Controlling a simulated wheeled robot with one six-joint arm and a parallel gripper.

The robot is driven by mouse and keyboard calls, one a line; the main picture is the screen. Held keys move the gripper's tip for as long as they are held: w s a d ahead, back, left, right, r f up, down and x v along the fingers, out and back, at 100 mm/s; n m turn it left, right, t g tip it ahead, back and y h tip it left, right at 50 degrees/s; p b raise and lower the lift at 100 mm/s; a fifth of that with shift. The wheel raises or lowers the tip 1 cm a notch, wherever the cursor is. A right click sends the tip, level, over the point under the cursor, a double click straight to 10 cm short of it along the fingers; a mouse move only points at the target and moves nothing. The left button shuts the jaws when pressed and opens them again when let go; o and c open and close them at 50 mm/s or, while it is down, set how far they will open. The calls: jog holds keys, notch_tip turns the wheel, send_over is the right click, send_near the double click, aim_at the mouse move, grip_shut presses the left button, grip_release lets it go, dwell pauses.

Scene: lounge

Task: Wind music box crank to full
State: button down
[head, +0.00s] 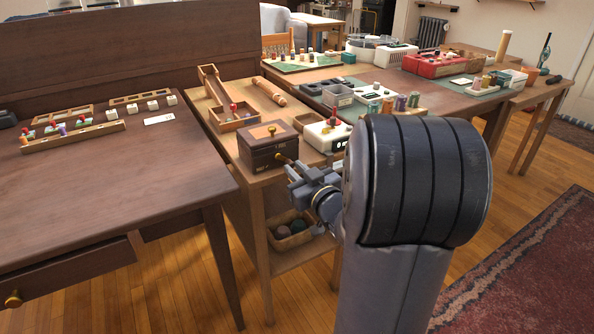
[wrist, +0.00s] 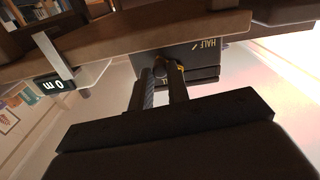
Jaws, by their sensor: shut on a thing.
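The music box (head: 262,152) is a dark brown wooden box with a small brass knob on its lid, standing near the front edge of a narrow wooden table. Its crank (head: 281,157) is on the side facing my arm. My gripper (head: 290,169) reaches it from the right, shut on the crank's handle. In the wrist view, the two dark fingers of my gripper (wrist: 168,80) close around the crank end against the dark box face (wrist: 205,58). The word HALF shows there upside down, with a mark beside it. More lettering behind the fingers is mostly hidden.
A white device (head: 326,136) with a red-topped knob stands just right of the box. A basket (head: 289,236) sits on the shelf below. The dark desk (head: 110,185) is at left.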

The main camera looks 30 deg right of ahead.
jog(key=a+m+p, duration=0.1)
jog(key=m+p, duration=0.1)
jog(key=m, duration=0.3)
jog(key=a+m+p, duration=0.1)
jog(key=m+p, duration=0.1)
jog(key=m, duration=0.2)
jog(key=a+m+p, duration=0.1)
jog(key=m+p, duration=0.1)
jog(key=m, duration=0.3)
jog(key=shift+a+f+m, duration=0.15)
jog(key=shift+f+m, duration=0.15)
jog(key=shift+a+r+m+p, duration=0.15)
jog(key=shift+m+p, duration=0.2)
jog(key=shift+m, duration=0.5)
jog(key=shift+a+r+m+p, duration=0.1)
jog(key=shift+a+m+p, duration=0.15)
jog(key=shift+m, duration=0.65)
jog(key=shift+a+r+m+p, duration=0.1)
jog(key=shift+m+p, duration=0.3)
jog(key=shift+m, duration=0.45)
jog(key=c, duration=1.3)
grip_release()
jog(key=shift+c, duration=0.2)
